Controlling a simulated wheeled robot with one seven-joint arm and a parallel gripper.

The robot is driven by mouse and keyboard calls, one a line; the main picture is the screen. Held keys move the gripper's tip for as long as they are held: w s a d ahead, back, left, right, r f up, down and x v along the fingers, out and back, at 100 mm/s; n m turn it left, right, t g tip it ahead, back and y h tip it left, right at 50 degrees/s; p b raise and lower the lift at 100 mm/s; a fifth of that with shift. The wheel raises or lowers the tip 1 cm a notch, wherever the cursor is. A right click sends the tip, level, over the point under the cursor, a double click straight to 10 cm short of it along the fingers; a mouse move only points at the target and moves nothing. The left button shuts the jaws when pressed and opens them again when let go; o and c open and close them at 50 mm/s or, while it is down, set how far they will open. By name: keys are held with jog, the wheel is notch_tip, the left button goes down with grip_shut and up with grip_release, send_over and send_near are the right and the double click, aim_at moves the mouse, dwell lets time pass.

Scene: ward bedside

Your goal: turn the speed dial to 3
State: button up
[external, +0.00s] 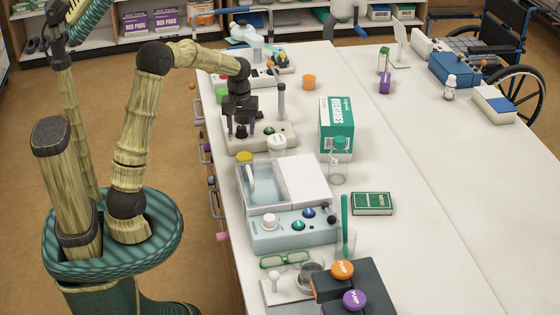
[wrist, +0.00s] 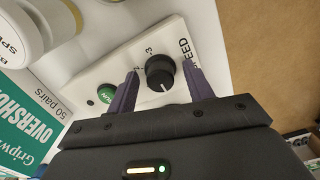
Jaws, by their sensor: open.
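The speed dial (wrist: 160,72) is a round black knob with a white pointer line on a white panel (wrist: 118,62). In the wrist view the line points down toward my gripper's body. A printed 3 shows just above the dial, and the word SPEED is partly covered by the right finger. My gripper (wrist: 161,76) is open, its two purple fingers on either side of the dial; I cannot tell whether they touch it. In the external view my gripper (external: 240,122) points down over the pale device (external: 262,142), and the dial is hidden behind it.
A green RUN button (wrist: 106,93) is left of the dial. White-lidded jars (wrist: 22,32) stand close by, with the green overshoes box (external: 336,126) to the right in the external view. A post (external: 282,100) rises from the device.

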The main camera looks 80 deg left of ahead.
jog(key=c, duration=1)
